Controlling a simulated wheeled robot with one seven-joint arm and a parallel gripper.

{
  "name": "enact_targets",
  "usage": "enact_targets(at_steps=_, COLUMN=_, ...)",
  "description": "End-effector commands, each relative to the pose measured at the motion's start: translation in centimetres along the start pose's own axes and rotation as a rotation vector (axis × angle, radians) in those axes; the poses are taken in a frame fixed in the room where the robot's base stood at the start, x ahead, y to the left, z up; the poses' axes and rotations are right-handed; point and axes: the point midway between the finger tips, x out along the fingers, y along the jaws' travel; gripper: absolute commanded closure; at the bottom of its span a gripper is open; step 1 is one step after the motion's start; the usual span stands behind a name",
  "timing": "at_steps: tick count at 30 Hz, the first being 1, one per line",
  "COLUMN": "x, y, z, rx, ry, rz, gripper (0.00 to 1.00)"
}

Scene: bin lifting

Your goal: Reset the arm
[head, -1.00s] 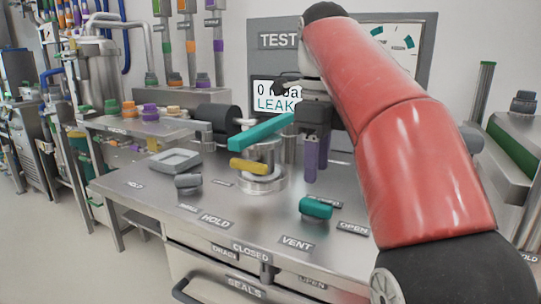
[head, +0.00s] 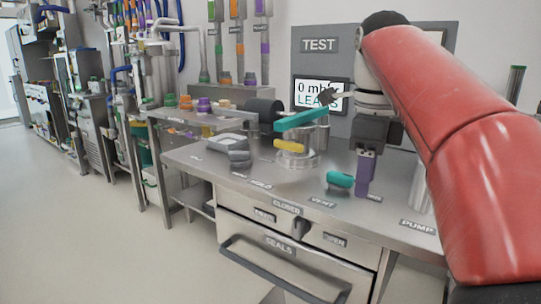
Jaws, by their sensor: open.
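My red arm comes in from the right side of the head view. My gripper (head: 366,174) hangs from its dark wrist, pointing down, with purple fingers. It is above the right part of the steel bench (head: 200,161), just right of the teal vent knob (head: 340,180). Nothing shows between the fingers, which overlap from this angle. A long teal lever (head: 301,119) and a yellow handle (head: 289,146) sit on a round metal fitting (head: 298,160) to the left of the gripper.
A grey panel labelled TEST (head: 318,45) with a screen (head: 318,94) stands behind the bench. A grey tray (head: 227,142) lies on the bench's left. A drawer labelled SEALS (head: 280,247) is below. The floor (head: 110,250) on the left is clear.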

Motion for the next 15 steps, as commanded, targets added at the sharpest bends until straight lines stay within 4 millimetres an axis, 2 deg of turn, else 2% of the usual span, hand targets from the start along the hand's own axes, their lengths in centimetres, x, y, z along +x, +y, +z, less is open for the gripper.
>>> enact_targets(at_steps=8, x=1.8, y=1.5, z=-1.0, rx=-0.271, ry=-0.028, rz=-0.057, gripper=0.56)
enact_targets(at_steps=11, x=3.0, y=2.4, z=-1.5, rx=-0.412, ry=-0.035, rz=-0.089, gripper=0.56)
enact_targets(at_steps=15, x=5.5, y=4.1, z=-2.5, rx=-0.676, ry=-0.035, rz=-0.153, gripper=0.56)
